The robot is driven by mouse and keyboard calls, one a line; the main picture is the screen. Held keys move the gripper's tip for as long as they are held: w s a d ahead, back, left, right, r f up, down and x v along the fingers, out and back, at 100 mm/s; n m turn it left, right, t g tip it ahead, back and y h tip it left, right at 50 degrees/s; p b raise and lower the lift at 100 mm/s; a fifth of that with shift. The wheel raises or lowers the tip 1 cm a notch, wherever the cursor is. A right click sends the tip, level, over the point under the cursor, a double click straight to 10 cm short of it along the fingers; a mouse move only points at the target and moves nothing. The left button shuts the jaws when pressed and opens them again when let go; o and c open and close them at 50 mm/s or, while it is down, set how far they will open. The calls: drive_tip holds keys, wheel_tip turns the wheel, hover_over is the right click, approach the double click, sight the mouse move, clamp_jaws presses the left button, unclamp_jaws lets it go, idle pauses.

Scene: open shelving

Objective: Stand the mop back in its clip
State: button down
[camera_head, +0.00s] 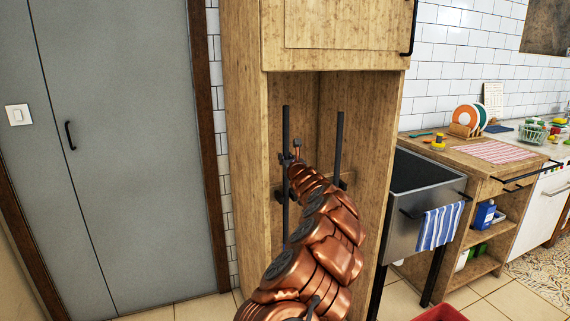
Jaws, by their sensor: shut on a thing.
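My gripper (290,159) is inside the open wooden cabinet bay (245,150), shut on a dark upright pole, the mop (286,125). The mop stands close to vertical on the left side of the bay, its top rising above the gripper. Its lower end and head are hidden behind my copper-coloured arm. A dark bracket, seemingly a clip (279,195), shows on the bay's back beside the mop; I cannot tell whether the mop is seated in it. A second dark pole (339,140) stands upright to the right, its lower part hidden by my arm.
A grey door (130,150) is left of the cabinet. A sink (425,200) with a striped towel (438,228) is on the right, beside a wooden counter (480,160). A red container (440,313) sits low at the bottom edge. The cabinet's side walls bound the bay closely.

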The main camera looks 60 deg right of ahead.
wheel_tip(320, 180, down, 3)
drive_tip(key=b, duration=0.3)
drive_tip(key=shift+f, duration=0.2)
drive_tip(key=c, duration=1)
unclamp_jaws()
drive_tip(key=shift+f, duration=0.15)
drive_tip(key=b+v, duration=0.9)
drive_tip(key=v, duration=0.3)
